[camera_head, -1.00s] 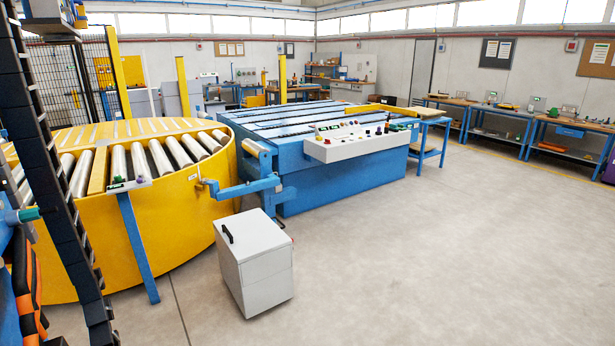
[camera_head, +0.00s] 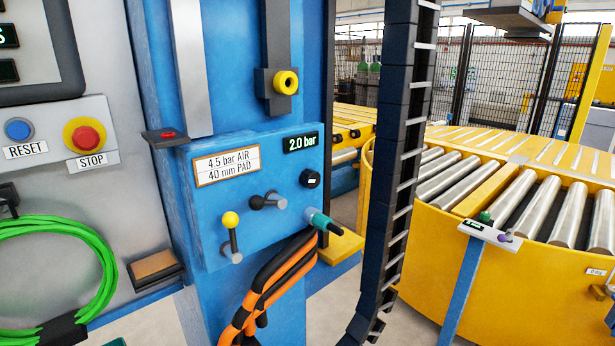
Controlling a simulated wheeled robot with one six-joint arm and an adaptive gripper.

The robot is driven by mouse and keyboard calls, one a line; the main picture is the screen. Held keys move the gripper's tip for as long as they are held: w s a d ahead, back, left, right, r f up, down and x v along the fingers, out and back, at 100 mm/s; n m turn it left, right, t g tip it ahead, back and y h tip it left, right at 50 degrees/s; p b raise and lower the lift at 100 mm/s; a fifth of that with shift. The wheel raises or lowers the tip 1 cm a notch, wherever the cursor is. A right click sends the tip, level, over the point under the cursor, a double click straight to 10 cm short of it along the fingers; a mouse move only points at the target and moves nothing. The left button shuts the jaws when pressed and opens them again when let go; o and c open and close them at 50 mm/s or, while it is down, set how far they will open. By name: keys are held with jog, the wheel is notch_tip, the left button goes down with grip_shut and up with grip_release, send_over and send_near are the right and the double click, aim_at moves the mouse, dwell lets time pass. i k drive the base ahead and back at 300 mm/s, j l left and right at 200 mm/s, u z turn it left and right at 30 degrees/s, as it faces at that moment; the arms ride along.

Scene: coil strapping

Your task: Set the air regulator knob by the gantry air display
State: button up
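The air display (camera_head: 300,142) on the blue gantry panel (camera_head: 205,215) reads 2.0 bar in green. Just below it is a small black round knob (camera_head: 311,178) with a white mark, which looks like the regulator knob. A label plate (camera_head: 227,166) to the left reads "4.5 bar AIR, 40 mm PAD". A yellow-balled lever (camera_head: 231,222), a grey-black knob or lever (camera_head: 268,201) and a teal-ended fitting (camera_head: 322,220) are lower on the panel. My gripper is not in view.
A grey cabinet at left has a blue RESET button (camera_head: 18,129), a red STOP button (camera_head: 85,136) and a coiled green cable (camera_head: 90,265). Orange hoses (camera_head: 268,280) hang below the panel. A black cable chain (camera_head: 395,150) hangs to its right. A yellow roller turntable (camera_head: 460,270) stands at right.

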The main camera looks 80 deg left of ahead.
aim_at(310, 179)
jog(key=i+u, duration=0.1)
jog(key=u, duration=1.85)
jog(key=l+u, duration=0.2)
jog(key=l, duration=0.2)
jog(key=k+l+u, duration=0.2)
jog(key=l, duration=0.15)
jog(key=l+u, duration=0.2)
jog(key=l, duration=0.2)
jog(key=k+l+u, duration=0.2)
jog(key=l, duration=0.15)
jog(key=l+u, duration=0.2)
jog(key=l, duration=0.15)
